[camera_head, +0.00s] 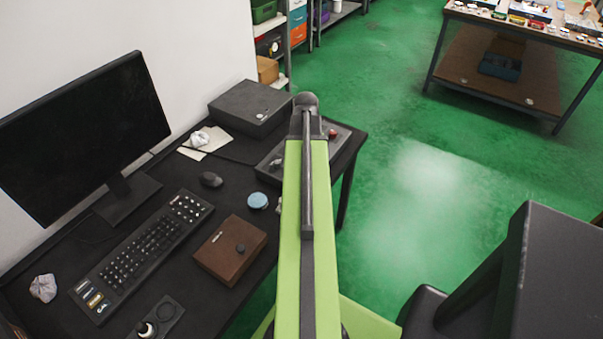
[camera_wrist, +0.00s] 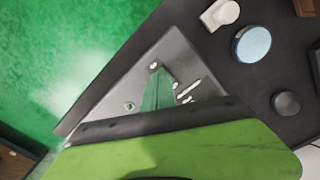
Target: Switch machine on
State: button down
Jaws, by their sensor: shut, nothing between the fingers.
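A grey control panel (camera_head: 345,138) lies on the far right part of the black desk, partly hidden behind my green arm. A small red button (camera_head: 332,133) shows on it just right of the arm's end. In the wrist view the panel (camera_wrist: 105,108) lies under my gripper (camera_wrist: 154,68), with a small green-centred round fitting (camera_wrist: 130,106) to the left of the fingers and pale switch-like parts (camera_wrist: 187,91) to their right. My gripper is shut and empty, over the panel; whether it touches the panel I cannot tell. The head view hides the fingers.
The desk also holds a monitor (camera_head: 80,137), keyboard (camera_head: 145,250), mouse (camera_head: 211,180), brown box (camera_head: 230,252), blue round lid (camera_head: 257,200) and black box (camera_head: 250,107). Green floor lies open to the right. A worktable (camera_head: 500,75) stands at the far right.

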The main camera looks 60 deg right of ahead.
jog(key=shift+f+b, duration=0.95)
dwell(0.4)
jog(key=shift+r, duration=0.15)
notch_tip(320, 180, up, 7)
jog(key=p, duration=0.7)
